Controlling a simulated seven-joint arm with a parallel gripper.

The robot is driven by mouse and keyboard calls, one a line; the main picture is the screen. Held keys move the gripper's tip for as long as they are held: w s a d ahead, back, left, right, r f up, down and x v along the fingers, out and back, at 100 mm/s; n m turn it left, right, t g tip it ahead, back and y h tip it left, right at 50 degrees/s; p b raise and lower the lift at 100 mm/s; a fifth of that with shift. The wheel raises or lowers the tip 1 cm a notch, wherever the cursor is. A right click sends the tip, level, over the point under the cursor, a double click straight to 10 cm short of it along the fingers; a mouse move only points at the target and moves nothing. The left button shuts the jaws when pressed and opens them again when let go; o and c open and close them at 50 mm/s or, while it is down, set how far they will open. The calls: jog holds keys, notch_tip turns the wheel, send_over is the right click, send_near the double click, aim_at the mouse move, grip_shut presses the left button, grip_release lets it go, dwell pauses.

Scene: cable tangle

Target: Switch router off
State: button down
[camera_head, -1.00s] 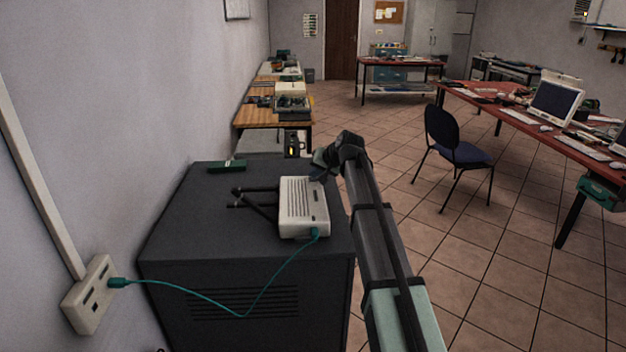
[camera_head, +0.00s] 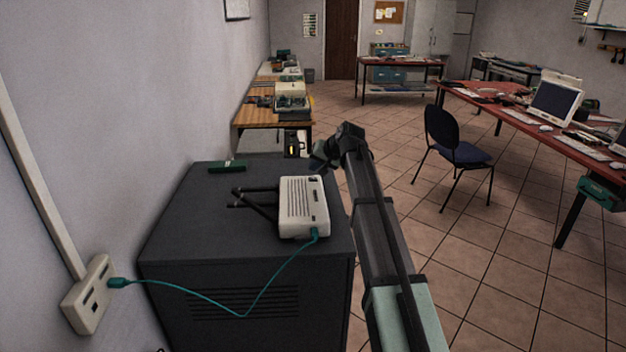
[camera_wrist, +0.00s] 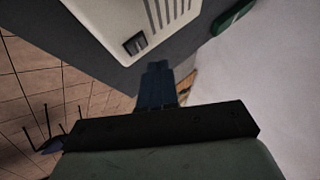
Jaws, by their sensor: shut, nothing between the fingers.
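The white router (camera_head: 304,206) lies on top of the dark cabinet, with its black antennas pointing left. A teal cable (camera_head: 262,290) runs from its near end to the wall socket. In the wrist view the router (camera_wrist: 115,18) fills the top, and a small dark rocker switch (camera_wrist: 134,43) shows near its corner. My gripper's fingers (camera_wrist: 157,68) are shut and empty, close to that corner and to the right of the switch. In the head view my gripper (camera_head: 316,170) is at the router's far right corner, partly hidden by my wrist. I cannot tell the switch's position.
The dark cabinet (camera_head: 175,225) has bare top around the router. A small green item (camera_head: 227,166) lies near its back edge. The wall socket (camera_head: 90,296) is at the lower left. A wooden bench (camera_head: 262,117) stands behind, and a chair (camera_head: 458,152) to the right.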

aim_at(315, 179)
jog(key=shift+r, duration=2)
